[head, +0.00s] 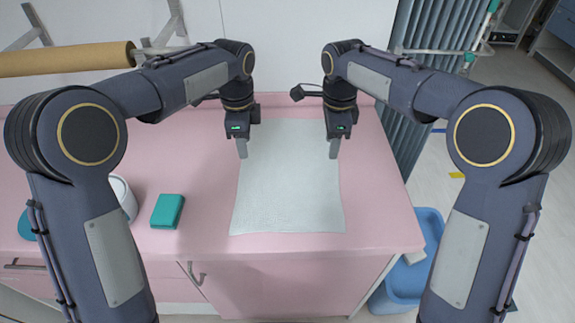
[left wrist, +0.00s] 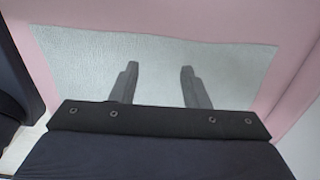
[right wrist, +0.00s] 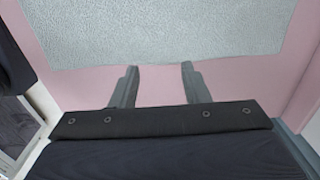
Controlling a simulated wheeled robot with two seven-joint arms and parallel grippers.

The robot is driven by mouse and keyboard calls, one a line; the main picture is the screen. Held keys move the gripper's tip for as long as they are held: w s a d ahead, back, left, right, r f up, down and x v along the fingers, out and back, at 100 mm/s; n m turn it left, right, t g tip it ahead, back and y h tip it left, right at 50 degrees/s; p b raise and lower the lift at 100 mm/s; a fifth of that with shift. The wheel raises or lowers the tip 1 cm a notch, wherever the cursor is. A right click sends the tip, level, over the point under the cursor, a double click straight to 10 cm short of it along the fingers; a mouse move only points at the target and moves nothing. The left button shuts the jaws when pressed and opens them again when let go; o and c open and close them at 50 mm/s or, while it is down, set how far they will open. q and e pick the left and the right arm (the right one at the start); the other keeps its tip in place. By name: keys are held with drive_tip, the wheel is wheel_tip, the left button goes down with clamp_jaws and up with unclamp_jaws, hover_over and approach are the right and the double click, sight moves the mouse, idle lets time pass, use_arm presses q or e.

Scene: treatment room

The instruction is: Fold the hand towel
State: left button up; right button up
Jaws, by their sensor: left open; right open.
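A pale grey-white hand towel (head: 288,190) lies flat and spread out on the pink countertop (head: 385,220). It also shows in the left wrist view (left wrist: 230,70) and the right wrist view (right wrist: 150,30). My left gripper (head: 242,150) is open and empty near the towel's far left part; its fingers (left wrist: 158,70) show against the towel. My right gripper (head: 334,150) is open and empty near the far right edge; its fingers (right wrist: 158,68) reach around the towel's edge in the right wrist view.
A teal block (head: 167,211) and a white round container (head: 122,197) stand left of the towel. A brown roll (head: 65,58) is at the back left. A blue bin (head: 410,275) stands on the floor at right. The counter in front of the towel is clear.

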sight(247, 167)
use_arm(q)
drive_tip(key=shift+f, duration=3.15)
use_arm(e)
drive_tip(key=shift+f, duration=3.1)
drive_tip(key=shift+f, duration=0.1)
use_arm(q)
drive_tip(key=shift+f+b, duration=0.25)
drive_tip(key=shift+b, duration=0.05)
use_arm(e)
drive_tip(key=shift+f, duration=0.2)
use_arm(q)
drive_tip(key=shift+r, duration=0.15)
drive_tip(key=shift+c, duration=0.5)
use_arm(e)
drive_tip(key=shift+r, duration=0.15)
drive_tip(key=shift+c, duration=0.5)
use_arm(q)
clamp_jaws()
use_arm(e)
clamp_jaws()
use_arm(q)
drive_tip(key=shift+r, duration=0.1)
use_arm(e)
drive_tip(key=shift+r, duration=0.1)
